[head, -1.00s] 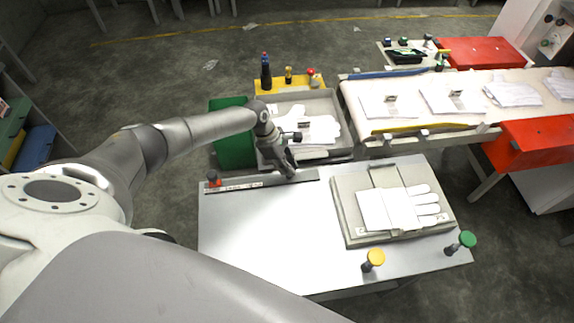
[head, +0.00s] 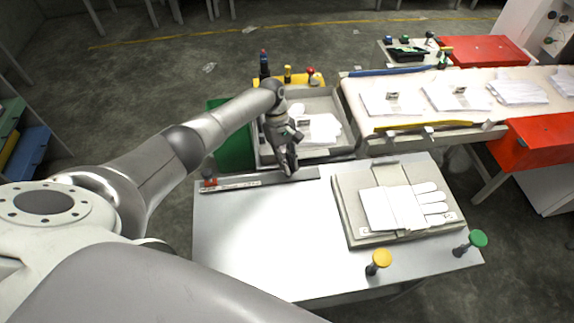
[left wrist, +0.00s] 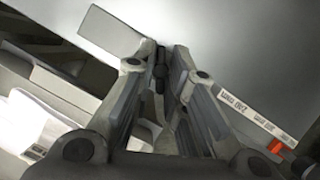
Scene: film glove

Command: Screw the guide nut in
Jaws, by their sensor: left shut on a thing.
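My left gripper (head: 288,168) points down at the dark guide bar (head: 240,183) along the table's back edge, near the bar's right part. In the left wrist view its fingers (left wrist: 160,62) are closed on a small dark knob, which looks like the guide nut (left wrist: 159,78). The fingers hide most of the nut, and I cannot tell how far it is threaded. The labelled guide bar (left wrist: 255,118) also shows there. A red-topped knob (head: 209,182) stands at the bar's left end. My right gripper is not in view.
A tray of white gloves (head: 345,211) lies on the right of the table (head: 255,240). Yellow (head: 381,258) and green (head: 477,239) knobs stand at the front edge. A grey bin (head: 342,150) and a conveyor (head: 460,112) lie behind. The table's left and middle are clear.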

